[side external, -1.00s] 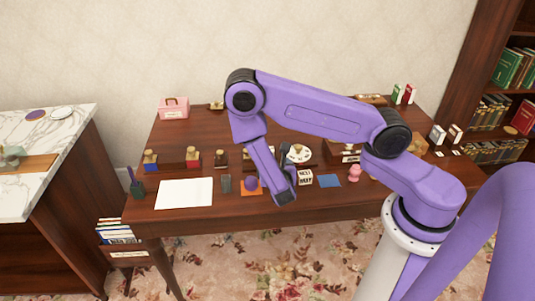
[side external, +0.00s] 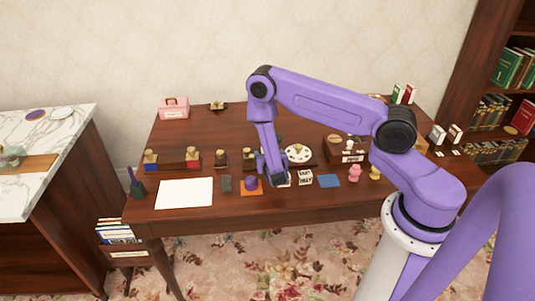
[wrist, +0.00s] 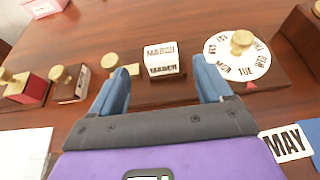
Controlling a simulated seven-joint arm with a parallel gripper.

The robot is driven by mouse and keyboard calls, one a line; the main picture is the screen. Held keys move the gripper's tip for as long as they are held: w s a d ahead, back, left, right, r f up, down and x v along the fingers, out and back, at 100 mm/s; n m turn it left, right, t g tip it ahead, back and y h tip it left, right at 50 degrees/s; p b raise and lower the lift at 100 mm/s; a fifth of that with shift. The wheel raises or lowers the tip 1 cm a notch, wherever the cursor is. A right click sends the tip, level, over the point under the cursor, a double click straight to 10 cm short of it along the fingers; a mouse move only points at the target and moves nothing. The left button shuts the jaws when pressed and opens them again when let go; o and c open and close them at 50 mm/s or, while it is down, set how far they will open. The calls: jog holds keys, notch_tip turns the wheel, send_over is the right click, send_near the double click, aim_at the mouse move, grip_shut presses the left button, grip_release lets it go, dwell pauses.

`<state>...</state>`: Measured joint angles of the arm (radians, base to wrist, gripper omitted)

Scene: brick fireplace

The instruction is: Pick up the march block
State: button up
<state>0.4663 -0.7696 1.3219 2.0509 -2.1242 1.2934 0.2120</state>
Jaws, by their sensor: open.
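The march block (wrist: 162,60) is white with black MARCH lettering on two visible faces. In the wrist view it sits on or at a dark wooden base, ahead of my gripper and between the lines of its fingers. My gripper (wrist: 160,88) is open, with blue fingers on either side and nothing between them. In the side view my gripper (side external: 274,178) is low over the front middle of the table; the march block cannot be made out there, likely hidden by the arm.
A white day dial (wrist: 238,60) with a brass knob lies right of the block. Brass-knobbed stamps (wrist: 70,82) stand left. A MAY block (wrist: 288,142) is near the right finger. A white paper sheet (side external: 184,193) lies at the table's left front.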

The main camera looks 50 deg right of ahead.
jog(key=shift+x, duration=2.6)
jog(key=c, duration=1.1)
